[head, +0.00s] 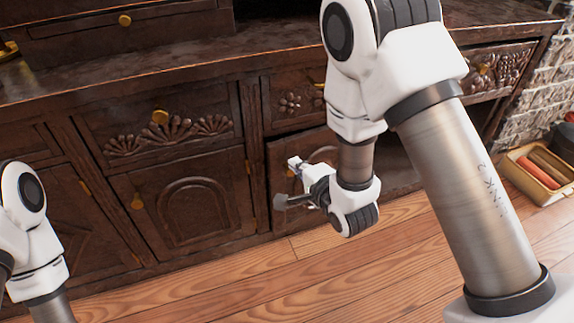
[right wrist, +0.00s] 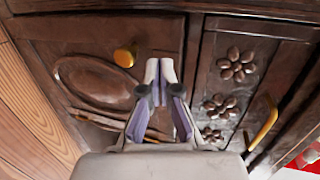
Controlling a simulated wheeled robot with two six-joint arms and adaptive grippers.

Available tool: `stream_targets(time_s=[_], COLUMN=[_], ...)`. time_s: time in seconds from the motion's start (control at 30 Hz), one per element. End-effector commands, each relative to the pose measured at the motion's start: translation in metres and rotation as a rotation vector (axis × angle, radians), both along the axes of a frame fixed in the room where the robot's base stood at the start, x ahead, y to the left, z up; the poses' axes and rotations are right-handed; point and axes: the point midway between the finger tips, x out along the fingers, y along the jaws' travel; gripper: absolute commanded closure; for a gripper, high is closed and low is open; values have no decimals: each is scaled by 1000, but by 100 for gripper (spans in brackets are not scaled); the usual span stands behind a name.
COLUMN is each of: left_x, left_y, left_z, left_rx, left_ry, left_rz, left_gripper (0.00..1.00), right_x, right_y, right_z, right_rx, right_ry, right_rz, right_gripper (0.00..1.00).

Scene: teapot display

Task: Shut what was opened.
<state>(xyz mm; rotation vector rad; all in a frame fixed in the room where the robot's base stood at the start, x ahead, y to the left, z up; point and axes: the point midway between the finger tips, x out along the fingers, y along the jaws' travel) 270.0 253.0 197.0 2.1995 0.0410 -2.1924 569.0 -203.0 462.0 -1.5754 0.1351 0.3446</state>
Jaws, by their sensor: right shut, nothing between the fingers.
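A dark carved wooden cabinet (head: 190,85) fills the back of the head view. Its middle door (head: 275,178), partly behind my right arm, also shows in the right wrist view (right wrist: 90,85) with a round gold knob (right wrist: 124,57). My right gripper (head: 293,163) is shut and empty, just in front of this door; it also shows in the right wrist view (right wrist: 160,72). I cannot tell whether its tips touch the wood. To the right of my right forearm, a dark opening (head: 398,168) shows low in the cabinet. My left gripper is out of view.
A flower-carved drawer (right wrist: 228,80) with a gold handle (right wrist: 262,123) adjoins the door. Another carved drawer (head: 498,72) is at the right. A yellowish bin (head: 533,172) holding rolled items stands on the right. The wooden floor (head: 240,270) in front is clear.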

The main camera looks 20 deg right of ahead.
Motion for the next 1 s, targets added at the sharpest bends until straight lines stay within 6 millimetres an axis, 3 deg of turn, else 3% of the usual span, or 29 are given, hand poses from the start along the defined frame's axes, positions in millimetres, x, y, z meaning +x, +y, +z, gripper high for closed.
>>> stream_targets(time_s=[0.13, 0.33, 0.7, 1.0], left_x=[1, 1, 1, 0], left_y=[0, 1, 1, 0], left_z=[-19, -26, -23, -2], left_rx=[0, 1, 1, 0], left_ry=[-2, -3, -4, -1], left_rz=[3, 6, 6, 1], left_gripper=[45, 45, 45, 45], right_x=[30, 50, 54, 89], right_y=[4, 7, 7, 13], right_z=[-7, -5, -2, -1], right_rx=[0, 0, 0, 0], right_ry=[-6, -2, 0, 0], right_rz=[0, 0, 0, 0], right_gripper=[100, 100, 100, 100])
